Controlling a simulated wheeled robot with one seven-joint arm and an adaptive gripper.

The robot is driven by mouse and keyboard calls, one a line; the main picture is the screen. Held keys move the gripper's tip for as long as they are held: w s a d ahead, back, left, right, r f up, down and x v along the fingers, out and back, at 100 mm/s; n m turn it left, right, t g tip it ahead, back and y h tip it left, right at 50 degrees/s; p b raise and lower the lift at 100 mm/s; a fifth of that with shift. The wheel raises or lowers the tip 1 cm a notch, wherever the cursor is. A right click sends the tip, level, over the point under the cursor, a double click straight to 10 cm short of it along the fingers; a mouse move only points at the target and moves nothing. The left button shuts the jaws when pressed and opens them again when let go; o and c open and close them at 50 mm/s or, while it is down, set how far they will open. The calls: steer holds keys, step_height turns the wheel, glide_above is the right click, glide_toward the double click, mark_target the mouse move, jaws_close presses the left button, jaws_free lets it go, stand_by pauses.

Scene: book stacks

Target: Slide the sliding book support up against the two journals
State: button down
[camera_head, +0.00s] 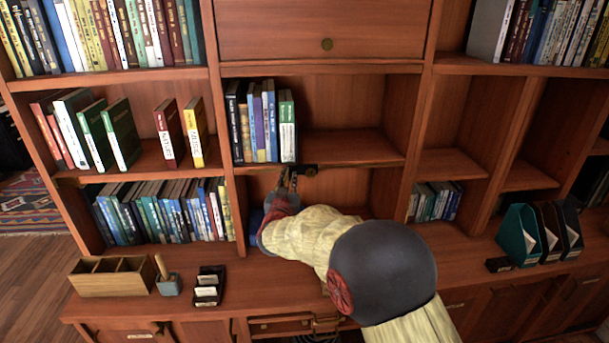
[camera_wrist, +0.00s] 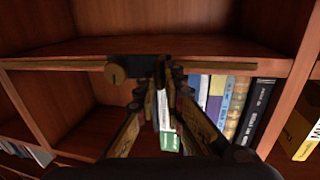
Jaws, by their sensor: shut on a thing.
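The sliding book support appears to be the dark fitting with a round knob (camera_head: 311,170) on the front edge of the middle shelf; the wrist view shows it as a dark bar with a brass knob (camera_wrist: 115,73). My gripper (camera_head: 290,176) is shut on this fitting at the shelf edge, its fingers meeting beside the knob in the wrist view (camera_wrist: 161,78). Green-and-white volumes (camera_head: 287,125) stand upright at the right end of the book row, just behind my gripper. One shows between my fingers in the wrist view (camera_wrist: 166,108). I cannot tell which books are the two journals.
The middle shelf (camera_head: 350,147) is bare right of the row. A red book (camera_head: 169,133) and a yellow book (camera_head: 195,132) stand in the left bay. A wooden organizer (camera_head: 113,277) and card holder (camera_head: 208,287) sit on the counter; a teal file holder (camera_head: 519,236) is at right.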

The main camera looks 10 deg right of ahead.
steer(key=shift+a, duration=0.35)
steer(key=c, duration=1.9)
jaws_free()
steer(key=s, duration=0.4)
steer(key=s+a, duration=0.1)
steer(key=s, duration=0.3)
steer(key=s+a, duration=0.1)
steer(key=s, duration=0.2)
steer(key=shift+s+a, duration=0.2)
steer(key=shift+s, duration=0.2)
